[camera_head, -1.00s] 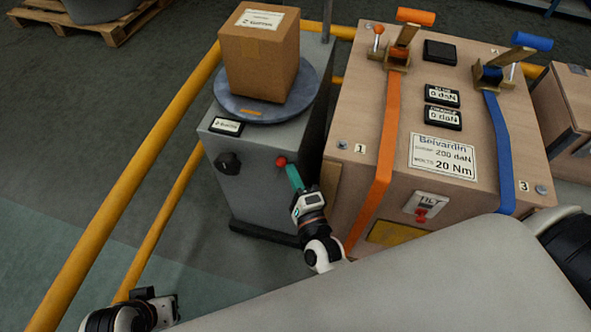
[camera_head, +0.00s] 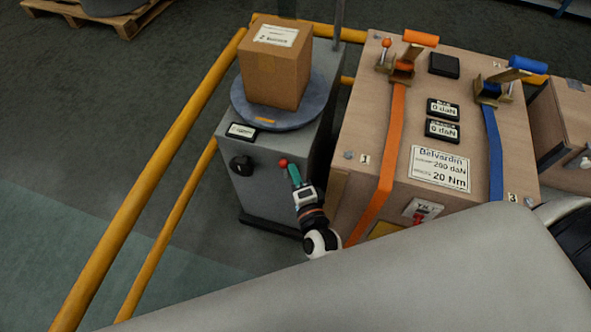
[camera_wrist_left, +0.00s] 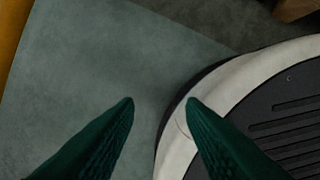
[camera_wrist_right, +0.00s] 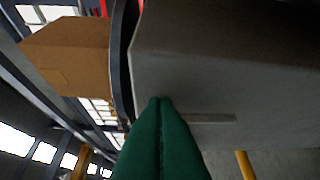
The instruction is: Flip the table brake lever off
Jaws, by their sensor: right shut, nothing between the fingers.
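The table brake lever shows as a red knob (camera_head: 283,163) on the front of the grey pedestal (camera_head: 262,190), right of a black knob (camera_head: 241,166). Its stem is hidden. My right gripper (camera_head: 292,168) is shut and empty, its green fingertips just right of the red knob; I cannot tell whether they touch. In the right wrist view the shut fingers (camera_wrist_right: 160,99) are close to a grey panel with a pale slot; I cannot make out the lever there. My left gripper (camera_wrist_left: 160,102) is open and empty in the left wrist view, above the floor and my base.
A cardboard box (camera_head: 273,68) stands on the round blue-grey turntable (camera_head: 245,105). A wooden cabinet (camera_head: 365,110) with orange and blue straps stands close to the right. Yellow rails (camera_head: 175,110) run along the left.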

